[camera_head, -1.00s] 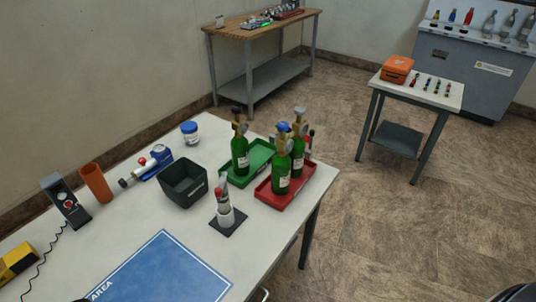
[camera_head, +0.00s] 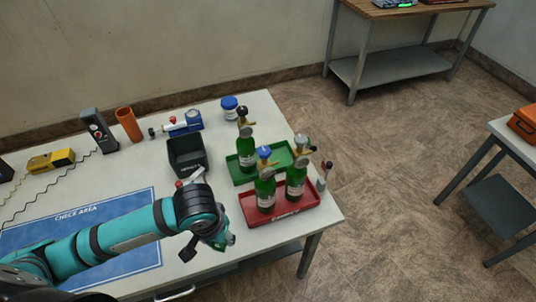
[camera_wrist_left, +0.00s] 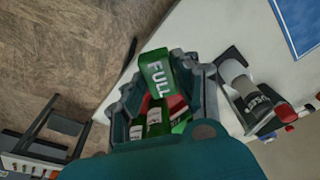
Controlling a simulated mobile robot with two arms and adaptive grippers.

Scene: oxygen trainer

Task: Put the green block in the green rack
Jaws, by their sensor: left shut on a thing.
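My left gripper (camera_head: 214,240) hangs over the front edge of the table, left of and in front of the red tray. In the left wrist view the gripper (camera_wrist_left: 165,98) is shut on a green block (camera_wrist_left: 158,70) marked FULL. In the head view only a bit of green shows at the fingertips. The green rack (camera_head: 235,175) is a shallow green tray behind the red one, with one green bottle (camera_head: 246,153) standing in it. The block is apart from the rack. My right gripper is in neither view.
A red tray (camera_head: 285,218) with two green bottles stands in front of the green rack. A black bin (camera_head: 187,156) stands to the left, with a small red-topped item (camera_head: 193,177) before it. The blue check-area mat (camera_head: 75,217) lies under my left arm.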

